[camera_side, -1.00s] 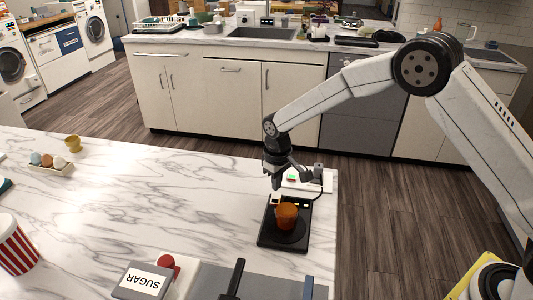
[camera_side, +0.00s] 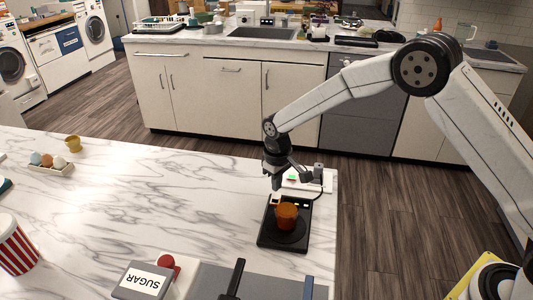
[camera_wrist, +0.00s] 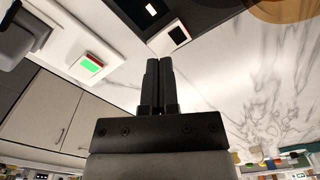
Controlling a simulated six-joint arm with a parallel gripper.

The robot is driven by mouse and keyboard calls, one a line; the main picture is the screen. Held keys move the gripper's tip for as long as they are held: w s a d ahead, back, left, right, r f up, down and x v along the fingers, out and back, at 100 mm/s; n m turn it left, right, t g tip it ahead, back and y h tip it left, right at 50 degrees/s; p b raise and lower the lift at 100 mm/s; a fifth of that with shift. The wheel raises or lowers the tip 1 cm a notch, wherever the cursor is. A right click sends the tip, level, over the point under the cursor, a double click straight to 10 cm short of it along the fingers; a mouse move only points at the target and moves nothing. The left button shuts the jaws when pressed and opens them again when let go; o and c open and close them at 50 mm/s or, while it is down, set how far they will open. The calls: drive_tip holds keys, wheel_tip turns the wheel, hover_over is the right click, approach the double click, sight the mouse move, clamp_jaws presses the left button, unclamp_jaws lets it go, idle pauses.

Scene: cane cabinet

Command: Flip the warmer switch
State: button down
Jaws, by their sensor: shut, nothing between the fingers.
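The black warmer (camera_side: 267,238) lies flat on the marble counter with an orange cup (camera_side: 286,216) standing on it. A small pale switch (camera_side: 275,201) sits at its far left corner. In the wrist view the switch (camera_wrist: 178,36) is a whitish square on the black warmer (camera_wrist: 205,15), just beyond and slightly right of my fingertips. My gripper (camera_side: 277,187) is shut and empty, pointing down just behind that corner. Its closed fingers (camera_wrist: 159,62) also show in the wrist view. I cannot tell whether the fingertips touch the switch.
A white power strip (camera_side: 317,187) with a green-lit switch (camera_side: 291,178) lies behind the warmer, near the counter's right edge. A sugar box (camera_side: 143,281), a red-topped object (camera_side: 168,264) and a grey mat (camera_side: 205,281) are in front.

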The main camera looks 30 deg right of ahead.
sight(281, 195)
drive_tip(key=shift+f, duration=1.15)
idle(0.9)
drive_tip(key=shift+r, duration=3.55)
drive_tip(key=shift+s+d, duration=0.1)
drive_tip(key=shift+s+d+r, duration=0.3)
drive_tip(key=shift+s, duration=0.05)
drive_tip(key=s+d+r+m+t, duration=0.1)
drive_tip(key=s+d, duration=0.4)
drive_tip(key=s, duration=0.6)
drive_tip(key=s+d+r+m+t, duration=0.1)
drive_tip(key=s+d, duration=0.3)
drive_tip(key=s, duration=0.8)
drive_tip(key=shift+d+r+m+t, duration=0.3)
drive_tip(key=shift+d+m, duration=0.1)
drive_tip(key=shift+m, duration=0.1)
